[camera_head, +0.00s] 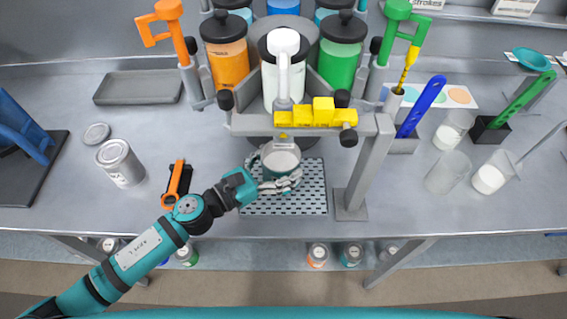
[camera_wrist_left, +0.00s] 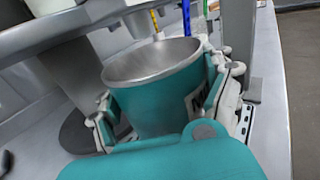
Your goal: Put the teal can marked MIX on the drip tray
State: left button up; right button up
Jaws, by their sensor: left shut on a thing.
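The teal can (camera_head: 281,165) is open-topped, with a bare metal inside. My left gripper (camera_head: 278,182) is shut around it, and the can stands upright between the fingers. In the left wrist view the can (camera_wrist_left: 160,95) fills the middle, with the left gripper's fingers (camera_wrist_left: 165,110) on both sides of it. The MIX mark cannot be read in either view. The perforated drip tray (camera_head: 290,202) lies on the bench below the dispenser, and the can is over its back part. Whether the can touches the tray cannot be told. My right gripper does not show.
The dispenser's yellow-topped crossbar (camera_head: 310,117) is just behind and above the can, and its right post (camera_head: 364,170) stands beside the tray. A silver can (camera_head: 121,163) and an orange-handled tool (camera_head: 177,183) are to the left. Clear beakers (camera_head: 447,172) stand to the right.

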aim_at(294, 162)
pick_arm(q)
jog(key=shift+w+d+r, duration=0.1)
jog(key=shift+w+d, duration=0.1)
jog(key=shift+w, duration=0.05)
jog(key=shift+w+d+f, duration=0.15)
jog(key=shift+f, duration=0.15)
notch_tip(294, 162, down, 3)
jog(key=shift+r, duration=0.1)
jog(key=shift+f, duration=0.3)
jog(key=o, duration=1.4)
jog(key=shift+o, duration=0.2)
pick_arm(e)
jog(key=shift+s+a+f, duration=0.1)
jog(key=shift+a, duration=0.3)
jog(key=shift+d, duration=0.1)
pick_arm(q)
jog(key=shift+r, duration=0.1)
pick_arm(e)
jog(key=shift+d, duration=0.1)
